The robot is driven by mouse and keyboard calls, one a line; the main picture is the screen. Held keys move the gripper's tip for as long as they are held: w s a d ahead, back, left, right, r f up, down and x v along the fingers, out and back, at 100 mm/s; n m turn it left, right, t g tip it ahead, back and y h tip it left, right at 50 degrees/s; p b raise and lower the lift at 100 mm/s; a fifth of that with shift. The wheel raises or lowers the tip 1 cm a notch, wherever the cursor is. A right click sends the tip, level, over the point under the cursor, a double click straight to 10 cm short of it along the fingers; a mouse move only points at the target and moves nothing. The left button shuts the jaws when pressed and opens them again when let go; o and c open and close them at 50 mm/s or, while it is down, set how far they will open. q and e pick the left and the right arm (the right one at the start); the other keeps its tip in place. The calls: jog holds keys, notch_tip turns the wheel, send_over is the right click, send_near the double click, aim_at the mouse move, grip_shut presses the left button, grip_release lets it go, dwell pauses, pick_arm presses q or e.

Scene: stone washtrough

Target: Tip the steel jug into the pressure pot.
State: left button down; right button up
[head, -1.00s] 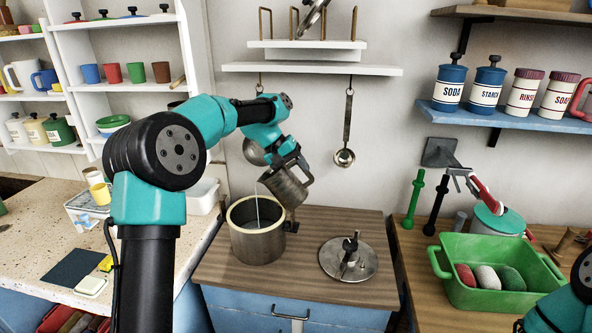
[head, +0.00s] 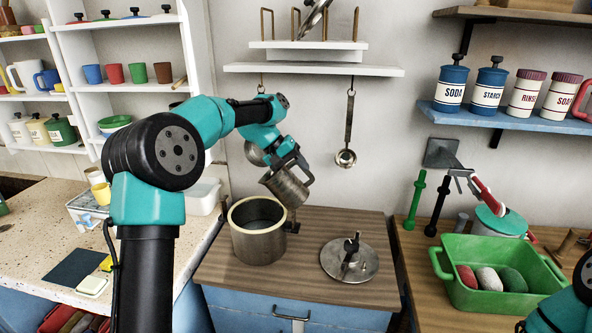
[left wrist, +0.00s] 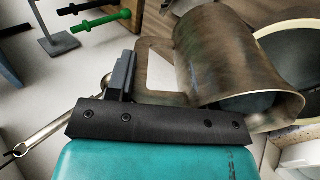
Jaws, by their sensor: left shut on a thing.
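The steel jug (head: 284,187) is tilted, its mouth toward the lower left, above the right rear rim of the pressure pot (head: 258,246). My left gripper (head: 291,163) is shut on the jug's handle. The left wrist view shows the jug (left wrist: 215,50) with its handle (left wrist: 148,92) at the gripper's finger, and part of the pot's pale rim (left wrist: 270,30) beyond. The pot stands upright and open on the wooden cabinet top. No stream shows between jug and pot now. The pot's contents are too dark to tell. My right gripper is out of view.
A round metal lid (head: 347,266) with a clamp knob lies right of the pot. A ladle (head: 346,157) hangs from the shelf behind. A green basin (head: 480,292) stands on the right counter. A white tub (head: 203,198) stands left of the pot.

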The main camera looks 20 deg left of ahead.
pick_arm(q)
jog(key=shift+s+a+r+t+h, duration=0.15)
jog(key=shift+a+t+h, duration=0.05)
jog(key=shift+a+h, duration=0.45)
jog(key=shift+s+a+r+t+h, duration=0.1)
jog(key=shift+s+a+t+h, duration=0.1)
jog(key=shift+a+h, duration=0.4)
dwell(4.6)
jog(key=shift+d, duration=0.2)
jog(key=shift+w+d+y, duration=0.2)
jog(key=shift+d+y, duration=0.15)
jog(key=shift+y, duration=0.1)
dwell(0.4)
jog(key=shift+d, duration=0.25)
jog(key=shift+w+d+f+g+y, duration=0.1)
jog(key=shift+d+g+y, duration=0.15)
jog(key=shift+y, duration=0.25)
jog(key=shift+w+d+f+y, duration=0.1)
jog(key=shift+d+f+y, duration=0.1)
jog(key=shift+d+y, duration=0.3)
